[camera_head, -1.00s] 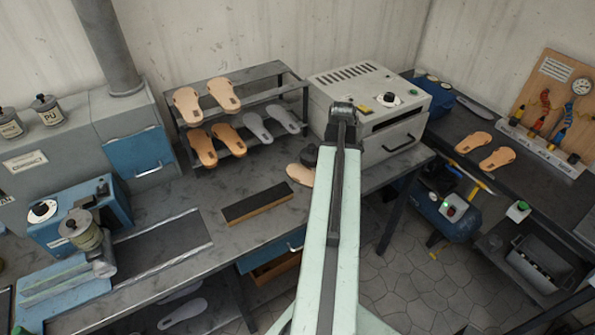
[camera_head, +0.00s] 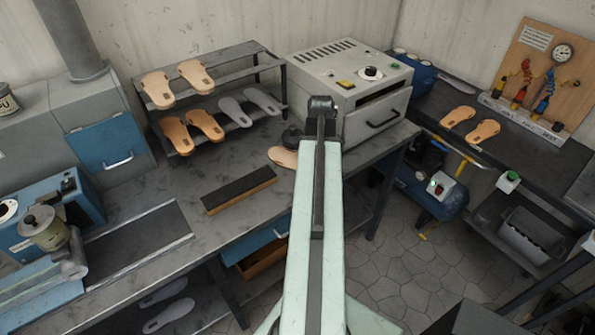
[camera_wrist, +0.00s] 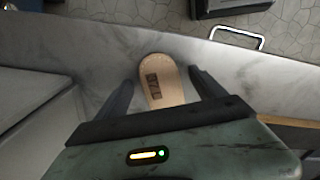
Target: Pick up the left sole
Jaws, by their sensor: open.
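A tan sole (camera_wrist: 162,84) with a dark printed patch lies on the grey bench in the wrist view. My gripper (camera_wrist: 163,77) is open, with one finger on each side of this sole and a gap to each. The sole's near end is hidden by my gripper's body. In the head view a tan sole (camera_head: 281,157) lies alone on the bench, partly hidden behind my arm. My fingers cannot be made out there. I cannot tell from its shape whether it is a left or right sole.
A rack (camera_head: 222,53) with tan, orange and grey soles stands behind. A beige oven-like machine (camera_head: 335,68) is close to the lone sole. A dark-topped block (camera_head: 238,190) lies in front on the bench. Two tan soles (camera_head: 470,124) lie on the right bench.

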